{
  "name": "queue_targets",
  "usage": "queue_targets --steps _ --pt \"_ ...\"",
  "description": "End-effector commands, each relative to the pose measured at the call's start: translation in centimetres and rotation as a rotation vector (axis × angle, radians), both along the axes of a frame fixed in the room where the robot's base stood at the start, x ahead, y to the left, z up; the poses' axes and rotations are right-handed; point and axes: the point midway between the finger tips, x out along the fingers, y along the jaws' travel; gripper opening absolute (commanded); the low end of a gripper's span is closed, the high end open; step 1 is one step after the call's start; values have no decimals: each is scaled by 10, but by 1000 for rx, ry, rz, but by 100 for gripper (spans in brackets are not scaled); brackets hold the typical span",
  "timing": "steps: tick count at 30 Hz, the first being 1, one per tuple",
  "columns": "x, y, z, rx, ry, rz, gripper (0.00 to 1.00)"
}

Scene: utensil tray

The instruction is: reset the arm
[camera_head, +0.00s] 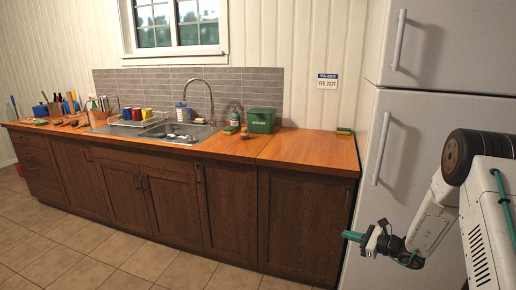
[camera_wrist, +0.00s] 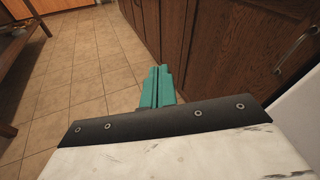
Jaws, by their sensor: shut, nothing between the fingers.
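My gripper (camera_head: 349,236) is at the right of the head view, in front of the white fridge and beside the right end of the wooden counter. Its teal fingers point left and are shut with nothing between them. In the wrist view, the teal fingers (camera_wrist: 157,88) lie together over the tiled floor, beside a dark wooden cabinet door. My arm is bent, with its forearm sloping down to the gripper, below the counter top's level.
A wooden counter (camera_head: 305,150) with dark cabinets runs along the wall, with a sink (camera_head: 180,133), a green box (camera_head: 261,120) and utensil holders on it. The white fridge (camera_head: 410,140) stands close behind my gripper. The tiled floor (camera_head: 120,255) in front is clear.

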Motion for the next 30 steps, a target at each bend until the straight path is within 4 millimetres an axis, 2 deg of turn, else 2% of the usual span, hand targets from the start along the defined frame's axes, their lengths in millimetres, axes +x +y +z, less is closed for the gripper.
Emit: queue_targets --steps 1,6,9,13,20,24,30 --pt "-15 17 22 -45 -16 96 0" --pt "-80 67 83 -216 -68 430 0" --pt "-123 87 115 -323 -105 617 0" --pt "-180 103 151 -465 -152 840 0" --pt "-275 108 200 -729 -234 1185 0" --pt "-327 102 223 -898 -281 1363 0" --pt "-388 85 249 -1148 -337 1563 0"
